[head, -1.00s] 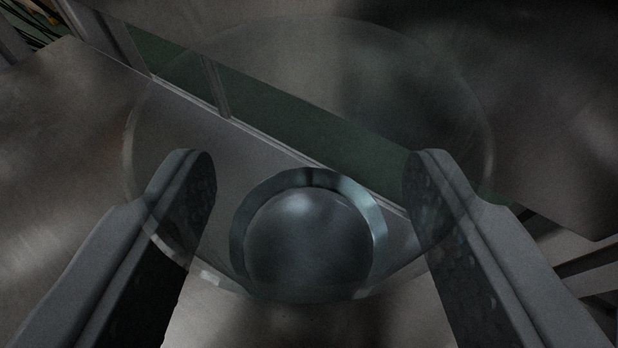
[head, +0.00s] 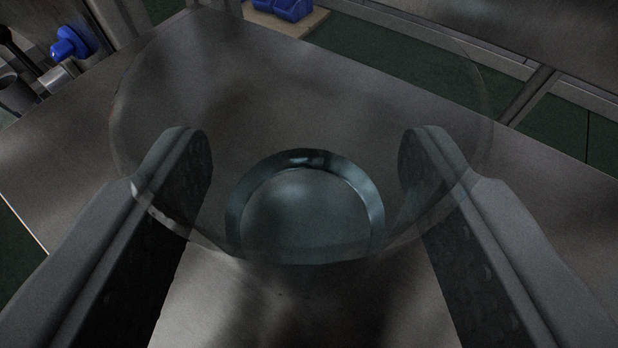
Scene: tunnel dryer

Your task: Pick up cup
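A clear glass cup (head: 305,158) is between the two fingers of my gripper (head: 305,140) in the head view. Its wide, thin rim spreads past both fingers, and its thick round base ring shows low in the middle. The fingers stand apart at the width of the cup's body, one on each side, and the fingertips show through the glass. My gripper is shut on the cup. The cup is over a bare metal surface; how high above it I cannot tell.
The brushed metal tabletop (head: 70,180) is mostly bare. A blue-handled fitting (head: 68,45) and dark cylindrical parts stand at the far left. Green floor (head: 400,55) and metal framing (head: 530,95) lie beyond the table edge.

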